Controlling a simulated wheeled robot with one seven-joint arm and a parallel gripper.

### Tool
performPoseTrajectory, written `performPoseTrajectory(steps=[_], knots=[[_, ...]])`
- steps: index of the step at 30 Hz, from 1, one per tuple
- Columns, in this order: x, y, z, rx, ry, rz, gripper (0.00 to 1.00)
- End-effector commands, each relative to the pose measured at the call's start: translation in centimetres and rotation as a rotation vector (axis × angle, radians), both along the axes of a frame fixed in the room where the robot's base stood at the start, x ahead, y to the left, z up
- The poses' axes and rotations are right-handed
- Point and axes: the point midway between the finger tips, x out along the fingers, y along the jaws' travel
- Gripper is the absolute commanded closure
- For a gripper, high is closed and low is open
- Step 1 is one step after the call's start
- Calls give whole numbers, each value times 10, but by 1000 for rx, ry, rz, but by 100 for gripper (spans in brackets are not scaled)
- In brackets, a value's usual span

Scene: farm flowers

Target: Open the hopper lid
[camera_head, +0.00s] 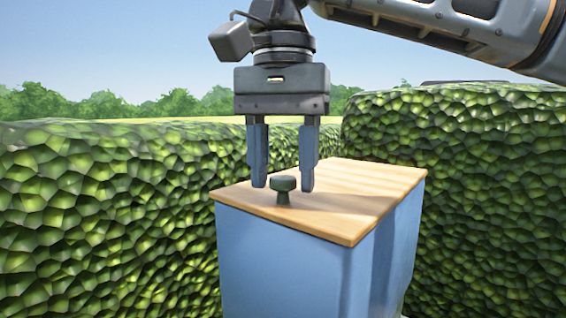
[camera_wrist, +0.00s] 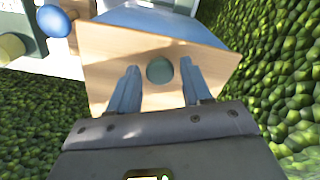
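The hopper is a blue box (camera_head: 285,265) with a flat wooden lid (camera_head: 360,185) lying shut on top. A dark green knob (camera_head: 284,186) stands upright on the lid near its front left part. My gripper (camera_head: 283,186) points straight down above the lid, its two blue fingers spread apart on either side of the knob. In the wrist view the knob (camera_wrist: 160,69) shows between the open fingers (camera_wrist: 158,88), with gaps on both sides. The fingers look not to touch the knob; their exact depth relative to it is hard to tell.
Green hedges stand close to the hopper at the left (camera_head: 100,220) and right (camera_head: 470,170). In the wrist view a blue round thing (camera_wrist: 53,20) and a pale yellow-green thing (camera_wrist: 10,47) show at the upper left.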

Motion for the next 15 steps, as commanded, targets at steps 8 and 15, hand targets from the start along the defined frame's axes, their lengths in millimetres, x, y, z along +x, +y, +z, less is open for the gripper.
performPoseTrajectory(steps=[8,15], knots=[[0,0,0,0,0,0,78],[0,0,0,0,0,0,100]])
